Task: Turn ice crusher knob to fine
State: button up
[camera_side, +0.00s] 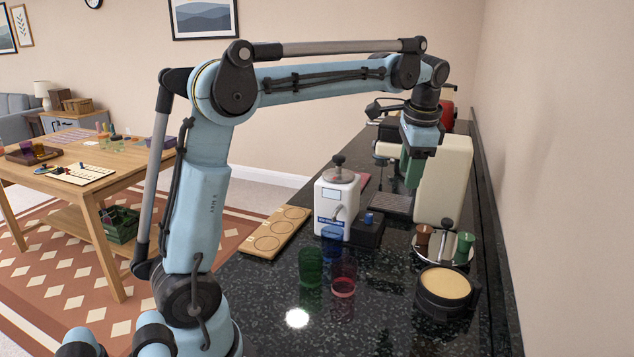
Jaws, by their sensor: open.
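The ice crusher (334,196) is a white box with a blue label on its front, standing upright on the dark counter. A black knob (339,161) sits on its top, and a small grey lever shows on its front. I cannot read any fine or coarse marking. A small black box (367,232) with a blue knob (369,218) stands against its right side; I cannot tell if it belongs to the crusher. My gripper (412,180) is open and empty, pointing down to the right of the crusher and above counter height, apart from it. Its fingers overlap in this view.
A cream machine (446,180) stands behind my gripper. Green (310,268), red (343,272) and blue (332,243) glasses stand before the crusher. A wooden board (275,232) lies left.

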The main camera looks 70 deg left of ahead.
jog(key=w+a+f+m+g, duration=0.1)
jog(key=w+a+f+g, duration=0.15)
jog(key=a, duration=0.25)
jog(key=m+g, duration=0.1)
jog(key=g, duration=0.1)
send_near(369, 214)
jog(key=x, duration=0.8)
jog(key=shift+s+f, duration=0.15)
jog(key=shift+f, duration=0.2)
grip_shut()
